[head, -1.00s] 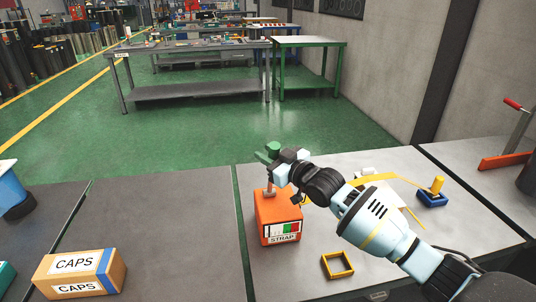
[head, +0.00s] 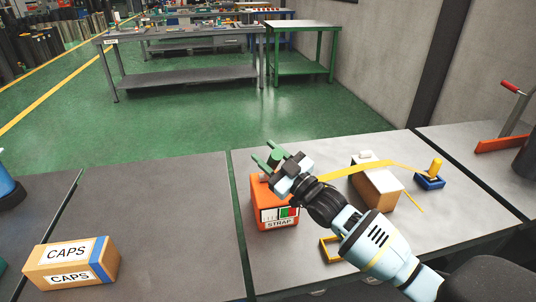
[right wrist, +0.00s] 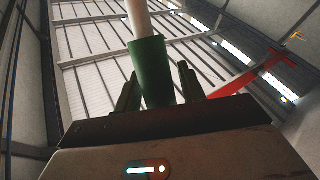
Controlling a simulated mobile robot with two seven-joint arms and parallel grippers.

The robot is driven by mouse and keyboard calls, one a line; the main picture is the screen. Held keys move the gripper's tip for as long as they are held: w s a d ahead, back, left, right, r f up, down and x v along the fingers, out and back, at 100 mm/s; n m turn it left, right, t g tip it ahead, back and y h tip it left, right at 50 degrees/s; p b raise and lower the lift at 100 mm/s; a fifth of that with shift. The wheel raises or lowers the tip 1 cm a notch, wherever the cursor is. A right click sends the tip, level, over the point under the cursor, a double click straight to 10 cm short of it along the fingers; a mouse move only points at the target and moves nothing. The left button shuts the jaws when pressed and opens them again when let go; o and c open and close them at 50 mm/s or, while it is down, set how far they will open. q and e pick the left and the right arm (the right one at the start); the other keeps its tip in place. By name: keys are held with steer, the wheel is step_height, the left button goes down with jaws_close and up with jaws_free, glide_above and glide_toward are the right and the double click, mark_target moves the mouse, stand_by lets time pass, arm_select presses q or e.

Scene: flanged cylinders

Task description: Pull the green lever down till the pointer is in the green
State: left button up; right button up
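The orange box (head: 258,200) labelled STRAP stands on the right-hand grey bench, with a gauge (head: 284,212) on its front showing a green zone. The pointer is too small to make out. The green lever grip (head: 274,159) is above the box; its lower shaft is hidden behind my right gripper (head: 270,154). In the right wrist view the green grip (right wrist: 151,72) on its pale shaft lies between the two dark green fingers (right wrist: 158,88). The fingers stand apart, with a gap at the right finger; contact on the left is unclear. My left gripper is not in view.
A tan carton (head: 377,187) with a yellow strap, a yellow frame (head: 326,250) and a blue holder (head: 429,182) with a yellow peg are near my right arm. A CAPS box (head: 75,265) sits on the left bench. The bench behind the orange box is clear.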

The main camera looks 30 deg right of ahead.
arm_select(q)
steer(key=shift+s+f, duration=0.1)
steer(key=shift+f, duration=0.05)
arm_select(e)
steer(key=shift+o, duration=0.7)
steer(key=shift+s+d+f, duration=0.1)
steer(key=shift+s, duration=0.1)
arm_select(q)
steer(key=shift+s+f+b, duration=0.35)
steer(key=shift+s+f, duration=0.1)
arm_select(e)
steer(key=v, duration=0.7)
steer(key=shift+s, duration=0.2)
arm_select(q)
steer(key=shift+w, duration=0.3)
